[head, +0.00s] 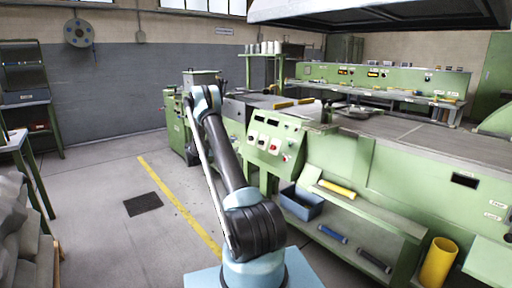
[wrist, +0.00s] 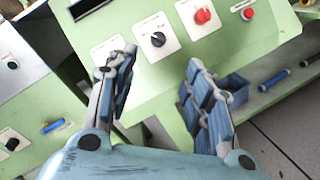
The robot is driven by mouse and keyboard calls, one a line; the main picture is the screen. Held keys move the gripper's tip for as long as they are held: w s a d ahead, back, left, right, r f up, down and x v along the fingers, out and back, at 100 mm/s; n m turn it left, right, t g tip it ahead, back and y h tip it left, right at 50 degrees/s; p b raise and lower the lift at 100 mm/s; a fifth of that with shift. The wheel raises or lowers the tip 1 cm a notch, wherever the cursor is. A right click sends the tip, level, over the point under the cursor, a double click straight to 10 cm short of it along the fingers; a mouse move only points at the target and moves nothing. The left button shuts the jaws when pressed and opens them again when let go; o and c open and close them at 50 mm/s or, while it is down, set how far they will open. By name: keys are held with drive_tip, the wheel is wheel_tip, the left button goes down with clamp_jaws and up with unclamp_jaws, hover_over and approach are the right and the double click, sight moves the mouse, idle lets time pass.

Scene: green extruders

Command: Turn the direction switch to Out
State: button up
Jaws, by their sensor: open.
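A green control panel (wrist: 130,20) fills the upper part of the wrist view. On it a black rotary knob (wrist: 157,39) sits on a white plate, with a red knob (wrist: 202,16) on another plate to its right. Label text is too small to read, so I cannot tell for sure which one is the direction switch. My gripper (wrist: 156,66) is open and empty, its two blue fingers spread below and either side of the black knob. The left finger partly covers another white plate. The panel's switches (head: 263,142) also show in the head view, right of my arm.
A red button (wrist: 247,13) sits at the panel's right end. A blue bin (head: 301,202) stands on the shelf below. A second green machine with black knobs (wrist: 12,64) is at the left. Floor left of the yellow line (head: 180,205) is mostly clear.

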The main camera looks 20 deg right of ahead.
sight(261, 142)
drive_tip(key=w+d, duration=0.1)
drive_tip(key=d, duration=0.4)
drive_tip(key=d+f, duration=0.1)
drive_tip(key=d, duration=0.5)
drive_tip(key=w+d, duration=0.1)
drive_tip(key=d, duration=0.5)
drive_tip(key=shift+w+f, duration=0.2)
drive_tip(key=shift+w, duration=0.1)
